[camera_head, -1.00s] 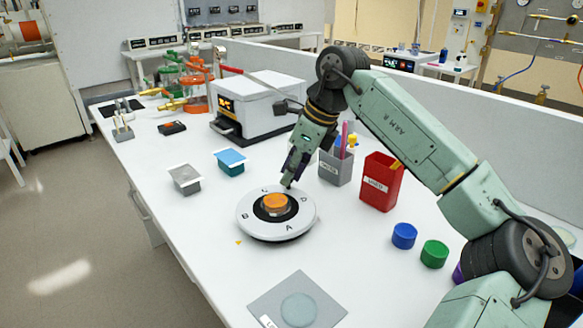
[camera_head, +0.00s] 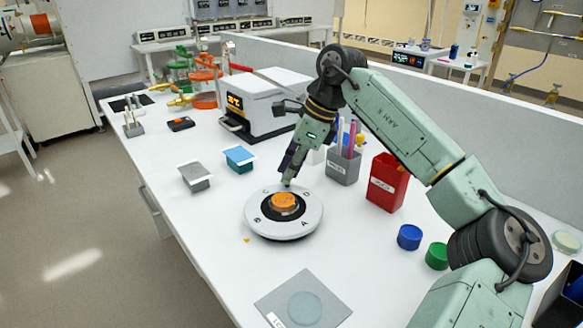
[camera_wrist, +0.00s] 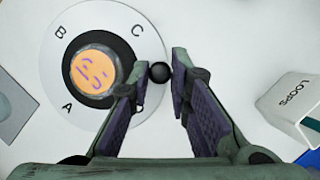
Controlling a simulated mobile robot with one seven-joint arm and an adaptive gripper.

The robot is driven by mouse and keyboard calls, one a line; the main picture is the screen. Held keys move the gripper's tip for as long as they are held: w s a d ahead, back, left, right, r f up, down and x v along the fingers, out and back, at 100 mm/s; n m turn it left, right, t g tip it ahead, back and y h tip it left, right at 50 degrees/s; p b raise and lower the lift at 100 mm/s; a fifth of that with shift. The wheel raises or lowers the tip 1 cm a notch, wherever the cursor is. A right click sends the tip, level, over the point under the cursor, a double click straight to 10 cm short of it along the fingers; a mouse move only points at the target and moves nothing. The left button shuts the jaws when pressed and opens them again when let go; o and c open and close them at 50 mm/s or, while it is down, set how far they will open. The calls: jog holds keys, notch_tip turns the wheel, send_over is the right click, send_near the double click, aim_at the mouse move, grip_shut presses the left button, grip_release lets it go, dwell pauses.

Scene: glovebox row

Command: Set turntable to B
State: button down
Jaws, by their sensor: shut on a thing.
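The turntable (camera_head: 262,228) is a white disc with letters A, B, C and D around its rim, a black ring and an orange middle (camera_head: 284,202). It also shows in the wrist view (camera_wrist: 98,22), where D is hidden. A small yellow triangle (camera_head: 246,240) lies on the bench by the disc's front left edge; B is the letter nearest it, though not squarely in line. My gripper (camera_head: 288,181) is at the disc's far rim, between C and D. In the wrist view my gripper (camera_wrist: 163,73) is shut on a black round knob (camera_wrist: 160,72) by the rim.
A grey pen holder (camera_head: 343,167) and red bin (camera_head: 386,184) stand right of the disc. Grey (camera_head: 195,178) and teal (camera_head: 239,159) boxes stand behind left. Blue (camera_head: 409,237) and green (camera_head: 436,256) caps are at right. A grey mat (camera_head: 272,303) lies in front.

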dwell(0.3)
jog(key=c, duration=1.5)
grip_release()
jog(key=v, duration=1.2)
